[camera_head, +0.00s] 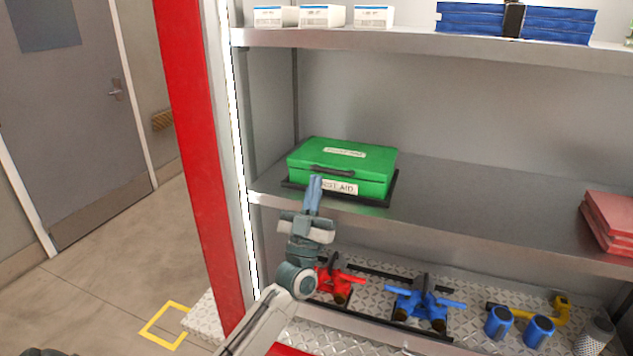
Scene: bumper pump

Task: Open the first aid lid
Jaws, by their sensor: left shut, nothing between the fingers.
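The green first aid box (368,178) sits on the middle shelf, in a black tray (382,200). Its lid (365,156) is down, with a dark handle (332,171) at the front edge and a white label on top. A white "FIRST AID" label (343,187) is on the front face, its left end hidden by my gripper. My left gripper (315,182) is shut and empty, pointing up in front of the box's front left part. I cannot tell whether its fingertips touch the box. My right gripper is not in view.
A red post (192,130) and the shelf's lit edge stand left of the box. The upper shelf (400,45) holds white cartons and blue packs. Below are red (338,280) and blue (425,303) valve-like parts. The middle shelf is clear right of the box, up to red items (610,220).

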